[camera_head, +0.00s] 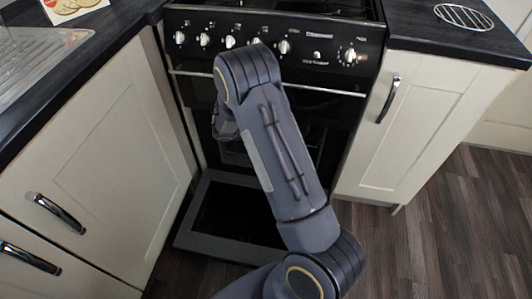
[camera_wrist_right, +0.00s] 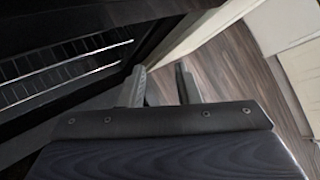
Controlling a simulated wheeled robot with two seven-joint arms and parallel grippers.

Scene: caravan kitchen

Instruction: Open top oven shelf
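The black oven (camera_head: 345,75) stands between the cream cupboards, with a row of white knobs on its front. A long silver handle bar (camera_head: 335,92) runs below the knobs, partly behind my right arm. Lower down, a framed black door (camera_head: 205,235) lies lowered near the floor, and the space above it looks open and dark. My right arm reaches across the oven front. Its gripper is mostly hidden in the head view; the right wrist view shows its two fingers (camera_wrist_right: 163,84) apart with nothing between them. Wire racks (camera_wrist_right: 65,72) show left of them. My left gripper is out of view.
Cream cupboards stand to the left (camera_head: 100,165) and right (camera_head: 410,125) of the oven. A dark worktop with a round wire trivet (camera_head: 463,16) is at the upper right. Wooden floor (camera_head: 450,225) is clear at the lower right.

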